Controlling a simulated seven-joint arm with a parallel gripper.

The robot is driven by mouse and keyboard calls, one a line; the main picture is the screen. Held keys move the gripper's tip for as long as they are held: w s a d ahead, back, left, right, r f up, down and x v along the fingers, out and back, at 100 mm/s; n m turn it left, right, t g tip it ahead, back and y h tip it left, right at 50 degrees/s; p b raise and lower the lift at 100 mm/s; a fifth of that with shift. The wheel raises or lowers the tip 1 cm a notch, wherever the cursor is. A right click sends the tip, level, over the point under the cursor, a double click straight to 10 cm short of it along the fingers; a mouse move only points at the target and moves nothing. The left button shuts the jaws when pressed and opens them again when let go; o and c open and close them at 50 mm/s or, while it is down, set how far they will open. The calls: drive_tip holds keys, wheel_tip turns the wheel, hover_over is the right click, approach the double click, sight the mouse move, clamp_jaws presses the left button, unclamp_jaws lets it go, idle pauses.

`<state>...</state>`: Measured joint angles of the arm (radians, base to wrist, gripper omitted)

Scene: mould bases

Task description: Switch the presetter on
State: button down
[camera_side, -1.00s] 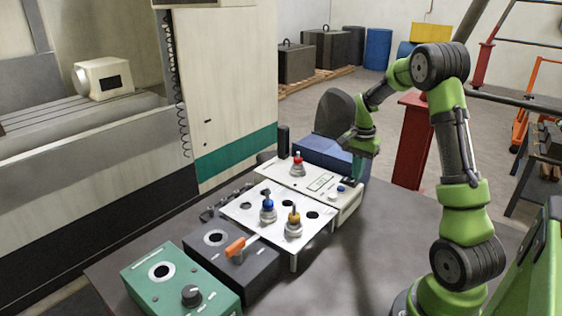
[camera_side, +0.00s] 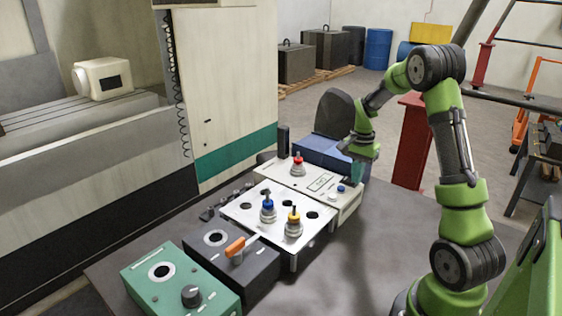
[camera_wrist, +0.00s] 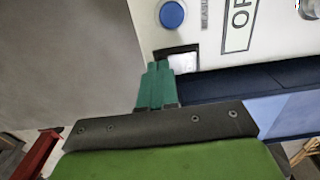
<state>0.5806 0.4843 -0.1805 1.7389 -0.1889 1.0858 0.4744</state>
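The presetter (camera_side: 349,208) is a pale box at the back of the table, with a red-topped holder (camera_side: 298,167) on its left part. A blue button (camera_side: 341,189) on its top also shows in the wrist view (camera_wrist: 172,14), beside lettering partly cut off. Near that button in the wrist view is a small white switch (camera_wrist: 184,62) in a dark frame, partly covered by my fingertips. My gripper (camera_side: 357,174) is at the right end of the presetter, pointing down. Its teal fingers (camera_wrist: 156,82) are together and hold nothing visible. Whether they touch the switch I cannot tell.
A white rack (camera_side: 250,209) with blue- and yellow-topped holders stands in front of the presetter. A dark box with an orange lever (camera_side: 236,247) and a green box with a knob (camera_side: 191,294) stand nearer. The table (camera_side: 370,250) is clear at right.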

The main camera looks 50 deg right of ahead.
drive_tip(key=shift+r, duration=3.45)
drive_tip(key=shift+d, duration=0.1)
drive_tip(key=s+a+r+n+t, duration=0.2)
drive_tip(key=s+a+r+n, duration=0.1)
drive_tip(key=a, duration=0.7)
drive_tip(key=s+a+r+n+t+y, duration=0.1)
drive_tip(key=s+a+r+n+t, duration=0.1)
drive_tip(key=a+n, duration=0.4)
drive_tip(key=s+a+r+n+t+y, duration=0.1)
drive_tip(key=s+a+r+n+t, duration=0.2)
drive_tip(key=a, duration=1.3)
drive_tip(key=shift+s+r+n, duration=0.45)
drive_tip(key=shift+r+n, duration=0.15)
drive_tip(key=shift+n, duration=0.4)
